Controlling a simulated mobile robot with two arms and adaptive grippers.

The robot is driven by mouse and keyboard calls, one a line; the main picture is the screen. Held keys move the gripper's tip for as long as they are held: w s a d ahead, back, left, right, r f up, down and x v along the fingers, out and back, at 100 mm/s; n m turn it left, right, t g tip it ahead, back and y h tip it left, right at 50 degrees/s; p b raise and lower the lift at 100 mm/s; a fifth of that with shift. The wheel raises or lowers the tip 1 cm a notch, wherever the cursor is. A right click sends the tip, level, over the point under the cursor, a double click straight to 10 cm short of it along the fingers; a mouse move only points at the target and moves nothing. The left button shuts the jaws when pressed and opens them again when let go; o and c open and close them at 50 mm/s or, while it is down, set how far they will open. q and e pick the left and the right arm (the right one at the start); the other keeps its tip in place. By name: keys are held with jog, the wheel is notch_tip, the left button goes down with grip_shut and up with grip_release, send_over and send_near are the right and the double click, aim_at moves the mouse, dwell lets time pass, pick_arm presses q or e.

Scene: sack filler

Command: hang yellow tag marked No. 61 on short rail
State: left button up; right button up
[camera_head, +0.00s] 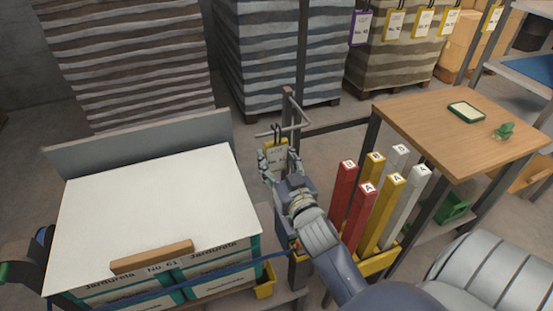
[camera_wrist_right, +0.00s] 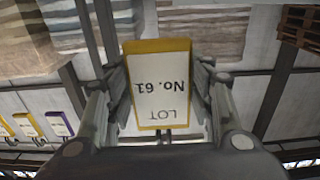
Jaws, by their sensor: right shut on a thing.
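The yellow-framed tag marked No. 61 (camera_head: 276,156) is between the fingers of my right gripper (camera_head: 280,166). In the right wrist view the tag (camera_wrist_right: 162,88) appears upside down, reading LOT No. 61, with the right gripper's fingers (camera_wrist_right: 163,95) on its two sides. The short rail (camera_head: 292,122) is on a post just above and behind the tag in the head view. Dark hooks at the tag's top appear close to the rail's bar; I cannot tell whether they are over it. My left gripper is not in view.
A white-topped stack (camera_head: 150,210) marked No. 61 stands left, with a wooden block on it. Red, yellow and white posts (camera_head: 369,205) stand right of my right arm, by a wooden table (camera_head: 440,125). Purple and yellow tags (camera_head: 394,24) hang at the back.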

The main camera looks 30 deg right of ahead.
jog(key=shift+s+f, duration=0.1)
jog(key=shift+f, duration=0.3)
jog(key=o, duration=1.1)
jog(key=v, duration=1.1)
jog(key=shift+s+a, duration=0.2)
jog(key=shift+s, duration=0.2)
